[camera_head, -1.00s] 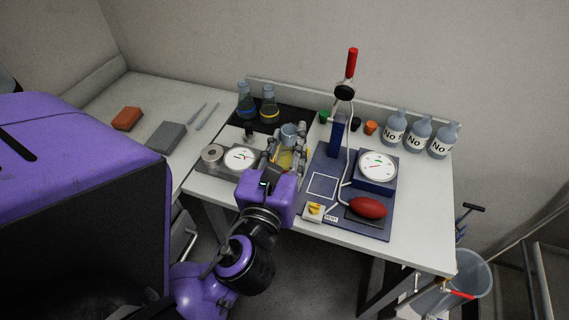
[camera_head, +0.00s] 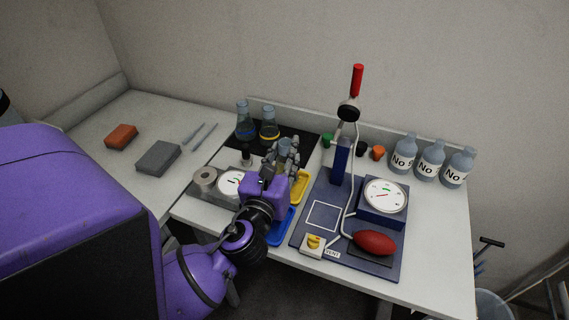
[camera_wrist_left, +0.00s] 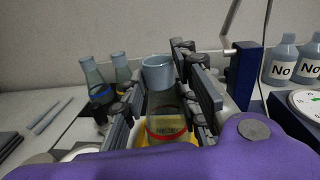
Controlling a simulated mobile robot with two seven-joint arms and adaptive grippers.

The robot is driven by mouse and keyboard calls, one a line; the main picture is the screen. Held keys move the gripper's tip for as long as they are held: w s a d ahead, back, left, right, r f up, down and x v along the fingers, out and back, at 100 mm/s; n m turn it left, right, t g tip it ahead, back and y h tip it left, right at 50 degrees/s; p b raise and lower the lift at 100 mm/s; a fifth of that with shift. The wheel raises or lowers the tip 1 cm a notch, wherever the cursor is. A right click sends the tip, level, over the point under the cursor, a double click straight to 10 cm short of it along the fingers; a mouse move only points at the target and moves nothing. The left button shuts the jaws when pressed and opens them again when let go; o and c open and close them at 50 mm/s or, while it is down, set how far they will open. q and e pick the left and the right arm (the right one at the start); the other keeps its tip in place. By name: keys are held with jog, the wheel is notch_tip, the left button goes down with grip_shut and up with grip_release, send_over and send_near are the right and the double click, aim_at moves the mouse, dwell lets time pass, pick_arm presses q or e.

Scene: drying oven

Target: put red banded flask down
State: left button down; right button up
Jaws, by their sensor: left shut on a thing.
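The red banded flask (camera_wrist_left: 166,110) is between the fingers of my left gripper (camera_wrist_left: 160,100) in the left wrist view, upright, with its red band low on the body. In the head view my left gripper (camera_head: 284,152) is shut on it and mostly hides the flask, near the front right part of the black mat (camera_head: 294,138). Whether the flask's base touches a surface is hidden. A blue banded flask (camera_head: 245,122) and a yellow banded flask (camera_head: 269,125) stand on the mat behind and to the left. My right gripper is not in view.
A yellow tray (camera_head: 301,187) and a blue tray (camera_head: 281,229) lie beside and below the gripper. A dial gauge (camera_head: 229,183) is left; a blue station with post (camera_head: 341,160) and dial (camera_head: 385,196) is right. Labelled bottles (camera_head: 431,158) stand at the back right.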

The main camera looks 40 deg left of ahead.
aim_at(284, 164)
pick_arm(q)
notch_tip(284, 164, down, 3)
jog(key=shift+f+b, duration=0.1)
jog(key=shift+b, duration=0.3)
jog(key=c, duration=1.5)
grip_release()
jog(key=shift+o, duration=0.7)
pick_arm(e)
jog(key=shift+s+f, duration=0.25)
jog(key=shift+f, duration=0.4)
